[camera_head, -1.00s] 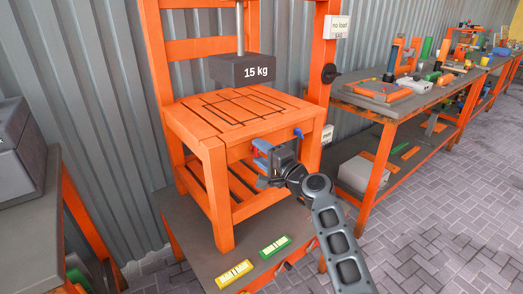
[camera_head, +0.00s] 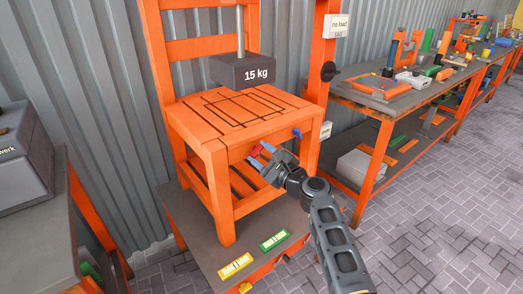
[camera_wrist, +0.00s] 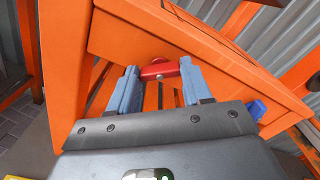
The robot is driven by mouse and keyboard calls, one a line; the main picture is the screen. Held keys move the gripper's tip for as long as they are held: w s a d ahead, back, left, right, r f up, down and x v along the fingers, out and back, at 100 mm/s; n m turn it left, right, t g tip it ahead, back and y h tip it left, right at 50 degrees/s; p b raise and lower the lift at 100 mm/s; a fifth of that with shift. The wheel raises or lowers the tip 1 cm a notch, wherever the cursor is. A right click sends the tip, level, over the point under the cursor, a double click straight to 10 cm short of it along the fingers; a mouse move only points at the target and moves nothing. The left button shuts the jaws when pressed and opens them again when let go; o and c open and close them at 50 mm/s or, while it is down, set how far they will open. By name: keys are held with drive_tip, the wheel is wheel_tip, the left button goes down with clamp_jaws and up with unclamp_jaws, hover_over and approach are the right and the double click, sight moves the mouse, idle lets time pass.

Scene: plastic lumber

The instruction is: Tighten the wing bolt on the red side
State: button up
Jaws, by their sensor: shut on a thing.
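The orange plastic-lumber chair (camera_head: 215,140) stands on a dark platform. On its front rail is a red wing bolt (camera_wrist: 160,71), which shows between my fingertips in the wrist view. A small red part of it shows in the head view (camera_head: 256,150). My gripper (camera_wrist: 158,67) has blue-grey fingers, one on each side of the red wing, and is shut on it. In the head view my gripper (camera_head: 264,158) reaches the front rail from the lower right. A blue wing bolt (camera_head: 297,133) sits at the rail's right end, apart from my gripper; it also shows in the wrist view (camera_wrist: 256,108).
A dark 15 kg weight (camera_head: 243,71) hangs above the seat. A yellow block (camera_head: 236,266) and a green block (camera_head: 274,241) lie on the platform (camera_head: 205,253). A grey box (camera_head: 22,150) is at left. Benches with parts (camera_head: 385,105) stand at right.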

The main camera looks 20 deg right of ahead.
drive_tip(key=m+p, duration=0.3)
drive_tip(key=m, duration=0.4)
drive_tip(key=shift+p, duration=0.35)
drive_tip(key=shift+r, duration=0.15)
idle(2.3)
drive_tip(key=o, duration=1)
drive_tip(key=shift+o, duration=0.2)
drive_tip(key=p+v, duration=0.1)
drive_tip(key=v, duration=0.6)
drive_tip(key=shift+s+d, duration=0.15)
drive_tip(key=shift+s, duration=0.2)
